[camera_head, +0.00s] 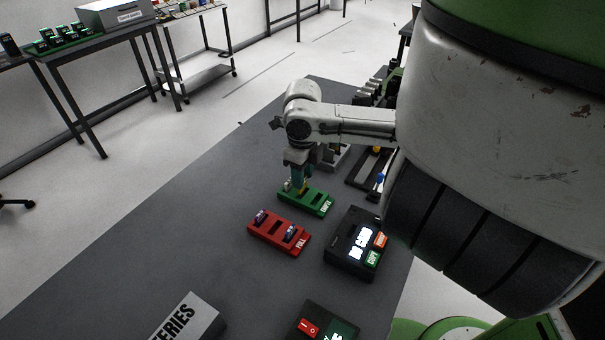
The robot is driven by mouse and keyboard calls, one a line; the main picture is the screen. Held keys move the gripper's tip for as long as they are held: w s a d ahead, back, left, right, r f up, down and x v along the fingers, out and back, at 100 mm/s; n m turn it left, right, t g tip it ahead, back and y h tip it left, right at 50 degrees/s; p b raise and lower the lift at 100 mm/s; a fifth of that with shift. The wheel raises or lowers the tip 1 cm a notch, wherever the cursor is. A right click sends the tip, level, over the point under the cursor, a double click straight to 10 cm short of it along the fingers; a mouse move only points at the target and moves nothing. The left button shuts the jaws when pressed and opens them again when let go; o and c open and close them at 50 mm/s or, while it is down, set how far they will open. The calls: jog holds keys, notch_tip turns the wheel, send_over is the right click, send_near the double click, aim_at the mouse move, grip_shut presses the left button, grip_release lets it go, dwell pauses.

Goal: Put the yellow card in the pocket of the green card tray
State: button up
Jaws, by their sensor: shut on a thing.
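The green card tray (318,207) lies on the dark table, with a white label at its right end. My gripper (300,185) points down over the tray's left and middle part. It is shut on the yellow card (303,188), of which only a small yellow bit shows between the fingers. I cannot tell whether the card's lower edge is inside a pocket or just above it. A small pale item (287,185) shows at the tray's left end. The fingers hide part of the tray.
A red tray (277,238) marked FULL holds cards in front of the green tray. A black card reader (352,247) reading NO CARD stands to the right. The table's left side is clear.

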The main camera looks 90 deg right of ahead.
jog(key=shift+f+b, duration=1.35)
jog(key=shift+f, duration=0.2)
jog(key=o, duration=1.1)
notch_tip(320, 180, up, 11)
jog(key=shift+f, duration=0.1)
dwell(0.7)
